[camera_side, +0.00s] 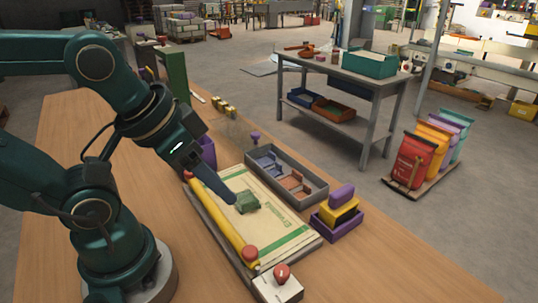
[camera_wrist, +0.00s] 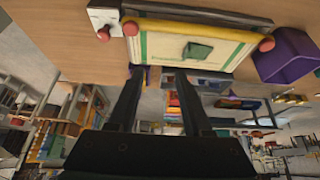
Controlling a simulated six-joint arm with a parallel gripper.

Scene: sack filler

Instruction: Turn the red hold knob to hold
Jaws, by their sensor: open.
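The red hold knob (camera_side: 282,271) sits on a small white box (camera_side: 290,288) at the near end of the sack tray. In the wrist view the knob (camera_wrist: 103,34) shows at upper left. My gripper (camera_side: 230,197) is above the flat sack, well back from the knob and apart from it. In the wrist view the two dark fingers of my gripper (camera_wrist: 158,75) are spread with nothing between them. The marking on the box is too small to read.
A yellow bar (camera_side: 219,213) with red ends runs along the sack (camera_side: 270,226). A green block (camera_side: 246,202) lies on the sack. A grey divided tray (camera_side: 318,187) and a purple box (camera_side: 322,220) stand to the right. A purple bin (camera_wrist: 285,55) is behind. Bare table lies in front.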

